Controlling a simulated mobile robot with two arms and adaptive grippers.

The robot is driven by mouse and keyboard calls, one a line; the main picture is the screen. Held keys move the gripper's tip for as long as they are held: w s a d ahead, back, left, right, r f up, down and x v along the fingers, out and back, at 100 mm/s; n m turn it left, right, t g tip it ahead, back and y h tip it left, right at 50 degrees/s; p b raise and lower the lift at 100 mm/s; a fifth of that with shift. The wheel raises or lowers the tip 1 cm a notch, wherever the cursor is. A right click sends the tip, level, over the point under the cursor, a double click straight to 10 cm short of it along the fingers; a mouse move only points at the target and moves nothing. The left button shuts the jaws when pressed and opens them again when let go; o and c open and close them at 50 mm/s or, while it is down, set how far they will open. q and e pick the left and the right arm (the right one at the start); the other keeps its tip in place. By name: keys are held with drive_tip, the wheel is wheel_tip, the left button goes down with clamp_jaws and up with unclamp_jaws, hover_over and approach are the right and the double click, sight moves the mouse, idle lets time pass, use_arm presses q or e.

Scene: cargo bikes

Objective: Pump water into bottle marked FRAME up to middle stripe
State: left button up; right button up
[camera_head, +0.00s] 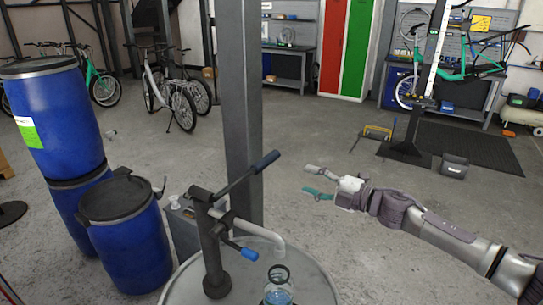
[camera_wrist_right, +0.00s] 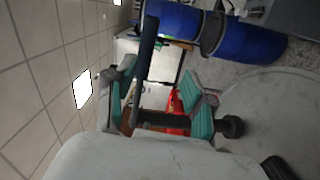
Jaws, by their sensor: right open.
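A dark hand pump (camera_head: 211,255) stands on a metal drum. Its long lever ends in a dark blue grip (camera_head: 265,161), raised to the upper right; the grip also shows in the right wrist view (camera_wrist_right: 147,48). A pale spout (camera_head: 272,234) curves down over a clear bottle (camera_head: 278,297) with a dark ring at its top. The bottle holds something bluish; its marking and stripes cannot be read. My right gripper (camera_head: 318,183) is open and empty, right of the lever grip and apart from it; its teal fingers show in the wrist view (camera_wrist_right: 160,103). My left gripper is not in view.
The pump's drum (camera_head: 322,290) has a bare rim at right. Blue barrels (camera_head: 128,245) stand at left. Open floor lies beyond my right gripper.

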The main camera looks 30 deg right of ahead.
sight(270, 163)
drive_tip(key=shift+n+y, duration=0.5)
drive_tip(key=shift+n, duration=0.1)
drive_tip(key=w+a+r+p, duration=0.1)
drive_tip(key=w, duration=0.1)
drive_tip(key=w+a+r+p, duration=0.1)
drive_tip(key=w+a, duration=0.1)
drive_tip(key=w+a+p, duration=0.2)
drive_tip(key=shift+r, duration=0.4)
drive_tip(key=p+x, duration=0.1)
drive_tip(key=x, duration=0.4)
drive_tip(key=shift+w+f+p, duration=0.1)
drive_tip(key=shift+f+p, duration=0.15)
drive_tip(key=shift+p, duration=0.1)
drive_tip(key=shift+w+a+f, duration=0.1)
drive_tip(key=shift+w+a, duration=0.1)
drive_tip(key=shift+w, duration=0.05)
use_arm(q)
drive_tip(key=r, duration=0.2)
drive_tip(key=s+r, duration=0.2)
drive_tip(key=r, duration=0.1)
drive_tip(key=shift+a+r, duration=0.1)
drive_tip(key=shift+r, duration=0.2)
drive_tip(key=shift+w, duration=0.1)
use_arm(e)
clamp_jaws()
